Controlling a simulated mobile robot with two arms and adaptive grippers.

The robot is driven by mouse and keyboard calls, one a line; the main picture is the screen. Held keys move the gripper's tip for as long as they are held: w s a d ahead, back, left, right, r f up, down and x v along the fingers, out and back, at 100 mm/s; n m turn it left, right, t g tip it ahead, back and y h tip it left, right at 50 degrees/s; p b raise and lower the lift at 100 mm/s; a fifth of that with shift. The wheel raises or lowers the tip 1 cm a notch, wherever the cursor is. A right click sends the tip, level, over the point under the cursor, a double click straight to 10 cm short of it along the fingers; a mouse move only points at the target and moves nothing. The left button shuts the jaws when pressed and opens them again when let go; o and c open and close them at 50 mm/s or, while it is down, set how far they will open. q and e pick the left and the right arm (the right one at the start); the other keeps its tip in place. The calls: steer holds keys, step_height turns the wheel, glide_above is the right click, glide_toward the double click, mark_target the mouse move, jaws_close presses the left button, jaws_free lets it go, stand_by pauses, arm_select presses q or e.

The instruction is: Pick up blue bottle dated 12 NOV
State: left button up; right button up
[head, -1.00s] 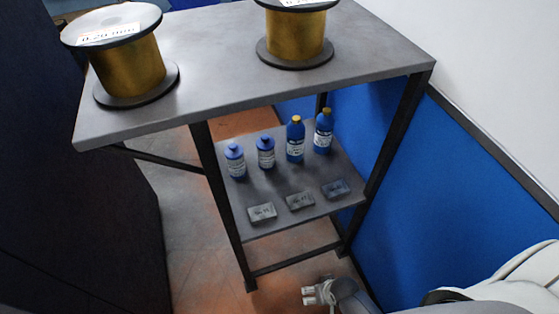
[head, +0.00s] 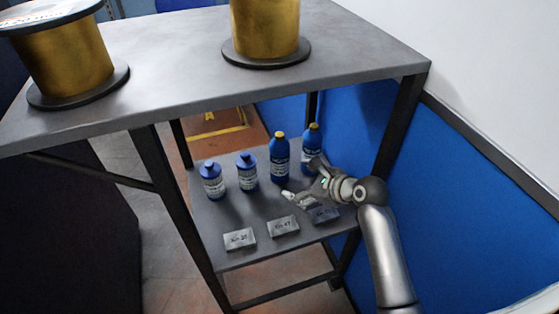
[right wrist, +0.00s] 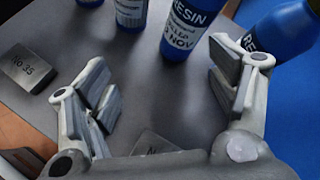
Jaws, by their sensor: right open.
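Two shorter blue bottles with blue caps (head: 212,181) (head: 247,172) and two taller ones with yellow caps (head: 280,158) (head: 311,143) stand in a row on the lower shelf. My right gripper (head: 301,178) is open and empty, in front of the two taller bottles. In the right wrist view, a blue bottle with a RESIN label (right wrist: 188,32) stands beyond and between the open fingers (right wrist: 165,78). Its label reads NOV; I cannot surely read the day. Another RESIN bottle (right wrist: 275,32) is beyond the right finger. My left gripper is out of view.
Small numbered blocks (head: 240,239) (head: 283,226) lie along the shelf's front, a third partly behind my gripper. The grey tabletop (head: 180,70) above carries gold spools (head: 265,30) (head: 65,58). A dark table leg (head: 400,125) and blue wall panel (head: 455,190) stand at the right.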

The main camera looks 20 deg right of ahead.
mark_target(287, 156)
steer(key=w+m, duration=0.1)
steer(key=w, duration=0.1)
steer(key=w+r+m+t+b, duration=0.1)
steer(key=w+m, duration=0.1)
steer(key=w, duration=0.1)
steer(key=w+m, duration=0.2)
steer(key=w, duration=0.1)
steer(key=shift+w+a+r+b, duration=0.15)
steer(key=shift+w+a+b, duration=0.05)
steer(key=shift+a+b, duration=0.15)
steer(key=b+x, duration=0.1)
steer(key=x, duration=0.2)
steer(key=shift+w+d+b, duration=0.25)
steer(key=shift+b, duration=0.1)
steer(key=shift+w+f+y, duration=0.25)
steer(key=shift+f+y, duration=0.05)
steer(key=shift+b+x, duration=0.5)
steer(key=shift+x, duration=0.4)
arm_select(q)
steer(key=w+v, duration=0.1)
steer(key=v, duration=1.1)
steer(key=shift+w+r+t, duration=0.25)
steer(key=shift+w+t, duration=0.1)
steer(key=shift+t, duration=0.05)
arm_select(e)
steer(key=shift+r, duration=0.1)
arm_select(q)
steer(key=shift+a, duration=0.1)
